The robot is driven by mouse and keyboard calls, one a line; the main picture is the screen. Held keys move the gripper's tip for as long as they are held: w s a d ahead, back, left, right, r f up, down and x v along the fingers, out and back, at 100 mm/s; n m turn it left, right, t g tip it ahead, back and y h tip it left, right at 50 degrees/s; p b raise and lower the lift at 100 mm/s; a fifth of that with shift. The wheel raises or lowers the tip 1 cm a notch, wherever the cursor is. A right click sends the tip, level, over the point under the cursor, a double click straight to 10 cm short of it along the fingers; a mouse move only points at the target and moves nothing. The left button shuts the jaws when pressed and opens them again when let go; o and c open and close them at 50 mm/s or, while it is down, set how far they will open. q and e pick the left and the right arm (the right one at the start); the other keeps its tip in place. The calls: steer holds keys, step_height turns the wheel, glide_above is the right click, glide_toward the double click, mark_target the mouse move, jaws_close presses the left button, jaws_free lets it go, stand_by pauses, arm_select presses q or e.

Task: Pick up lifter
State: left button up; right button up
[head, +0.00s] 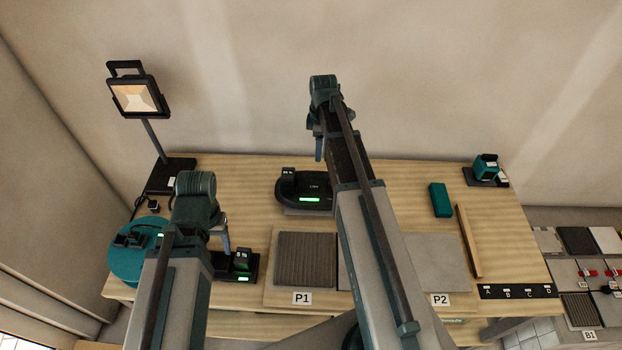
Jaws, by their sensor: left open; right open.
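No thing in view is clearly labelled as the lifter. A round teal device (128,262) with black parts on top lies at the table's left edge, partly behind my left arm. A black rounded device (312,190) with a green display sits at the back middle of the table. I cannot tell which of them is the lifter. My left gripper (226,242) is open and points down between the teal device and a black holder. My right gripper (319,150) is open, high near the table's back edge, beyond the black rounded device; its fingers show only partly.
A work lamp (138,97) stands at the back left. The black holder (240,277) carries a battery-like block. Panels P1 (306,259) and P2 (437,262) lie in front. A teal box (440,200), a wooden bar (468,241) and a teal instrument (486,166) are at right.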

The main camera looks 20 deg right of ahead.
mark_target(316, 175)
steer(key=shift+a+r+n, duration=0.1)
steer(key=shift+r+n, duration=0.1)
steer(key=shift+n, duration=0.2)
step_height(316, 175, down, 9)
steer(key=b, duration=0.8)
steer(key=shift+r+b, duration=0.1)
steer(key=shift+b, duration=0.25)
steer(key=shift+r, duration=0.1)
steer(key=f+b, duration=0.5)
steer(key=shift+a+f, duration=0.1)
steer(key=shift+a, duration=0.15)
steer(key=shift+f+b, duration=0.25)
steer(key=shift+b, duration=0.05)
jaws_close()
